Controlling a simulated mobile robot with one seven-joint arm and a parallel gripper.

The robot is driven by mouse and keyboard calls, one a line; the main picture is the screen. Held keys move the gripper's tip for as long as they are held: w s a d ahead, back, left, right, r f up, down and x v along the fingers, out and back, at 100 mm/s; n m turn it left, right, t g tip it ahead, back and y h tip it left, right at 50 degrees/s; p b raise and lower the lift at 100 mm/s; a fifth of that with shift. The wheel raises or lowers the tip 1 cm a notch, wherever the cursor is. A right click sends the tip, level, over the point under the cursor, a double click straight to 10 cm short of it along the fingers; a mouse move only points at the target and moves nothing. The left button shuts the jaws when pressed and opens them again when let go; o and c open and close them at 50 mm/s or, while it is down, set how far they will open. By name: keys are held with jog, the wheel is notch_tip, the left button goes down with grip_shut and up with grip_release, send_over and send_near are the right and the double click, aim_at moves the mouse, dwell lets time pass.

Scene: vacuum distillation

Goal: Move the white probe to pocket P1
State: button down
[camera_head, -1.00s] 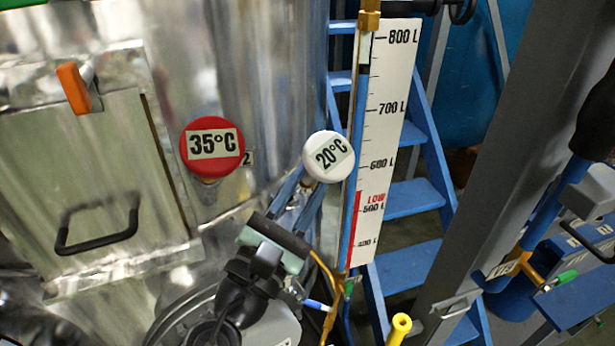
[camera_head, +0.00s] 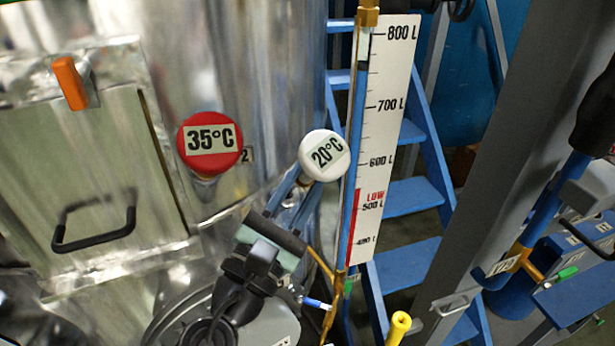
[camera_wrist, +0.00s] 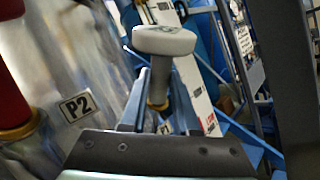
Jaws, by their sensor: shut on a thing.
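The white probe (camera_head: 325,156) has a round white head marked 20°C, just left of the level gauge. In the wrist view its white head (camera_wrist: 164,41) stands above the gripper, with a brass collar (camera_wrist: 158,104) below. My gripper (camera_head: 300,192) is shut on the white probe, its two blue fingers on either side of the stem. The fingers also show in the wrist view (camera_wrist: 161,95). A small label (camera_wrist: 164,128) shows partly between the fingers; it looks like P1. The pocket and the probe's lower end are hidden, so I cannot tell how they meet.
The red 35°C probe (camera_head: 209,146) sits left on the steel vessel (camera_head: 255,80), by the P2 label (camera_wrist: 76,107). The level gauge (camera_head: 384,140) stands close right of the white probe. Blue steps (camera_head: 410,195) and a grey post (camera_head: 490,170) are farther right.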

jog(key=shift+w+a+f+b, duration=0.5)
jog(key=shift+w+f+b, duration=0.25)
jog(key=shift+f+b, duration=0.55)
jog(key=shift+w+a+f+b, duration=0.45)
jog(key=shift+w+f+b, duration=0.25)
jog(key=shift+f+b, duration=0.55)
jog(key=shift+w+a+f+b, duration=0.5)
jog(key=shift+w+f+b, duration=0.25)
jog(key=shift+f+b, duration=0.55)
jog(key=c, duration=0.6)
grip_release()
jog(key=shift+r, duration=0.2)
jog(key=shift+s+f, duration=0.1)
jog(key=b, duration=0.5)
send_near(293, 190)
jog(key=shift+v, duration=2.25)
